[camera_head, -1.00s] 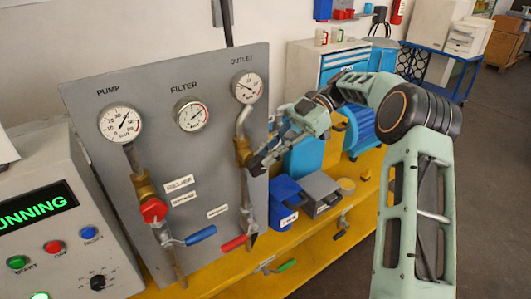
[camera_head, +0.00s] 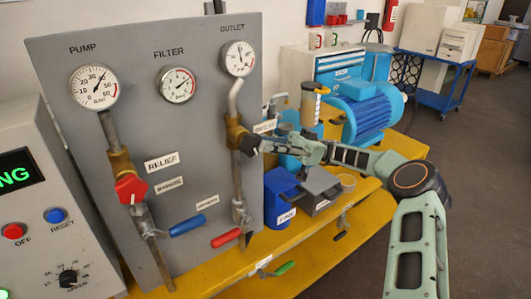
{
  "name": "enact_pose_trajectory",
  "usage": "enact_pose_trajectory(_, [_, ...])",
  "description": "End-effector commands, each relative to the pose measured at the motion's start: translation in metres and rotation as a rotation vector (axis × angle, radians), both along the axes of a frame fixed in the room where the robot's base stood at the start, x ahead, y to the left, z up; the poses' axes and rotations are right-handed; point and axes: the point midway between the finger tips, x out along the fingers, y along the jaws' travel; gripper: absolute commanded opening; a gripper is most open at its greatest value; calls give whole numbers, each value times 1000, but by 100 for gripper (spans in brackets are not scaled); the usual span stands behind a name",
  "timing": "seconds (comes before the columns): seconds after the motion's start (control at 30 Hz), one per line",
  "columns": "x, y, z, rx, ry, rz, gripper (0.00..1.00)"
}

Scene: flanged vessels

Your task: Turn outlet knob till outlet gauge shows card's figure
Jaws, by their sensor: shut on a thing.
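The outlet gauge (camera_head: 239,58) is a round white dial at the top right of the grey panel (camera_head: 215,110). Its thin needle looks close to upright, but its figures are too small to read surely. Below it, a pipe leads to a brass outlet valve (camera_head: 235,132) with a dark outlet knob (camera_head: 249,144) on its right side. My gripper (camera_head: 259,146) reaches in from the right and is shut on this knob, its fingers partly hiding it. I cannot make out a card with a figure.
The pump gauge (camera_head: 94,87), filter gauge (camera_head: 177,84) and red relief knob (camera_head: 130,187) are further left. Blue (camera_head: 187,225) and red (camera_head: 226,238) valve handles project lower down. A blue bin (camera_head: 281,195) and grey bin (camera_head: 318,187) stand below my arm on the yellow bench.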

Motion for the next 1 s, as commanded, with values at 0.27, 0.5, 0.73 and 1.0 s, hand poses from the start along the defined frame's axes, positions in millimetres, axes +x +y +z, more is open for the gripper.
enact_pose_trajectory(0.27, [-2,2,-10,122,84,3,0])
enact_pose_trajectory(0.5, [-3,3,-10,167,114,4,0])
enact_pose_trajectory(0.73, [-3,4,-9,174,119,4,0])
enact_pose_trajectory(1.0, [-3,4,-9,173,119,5,21])
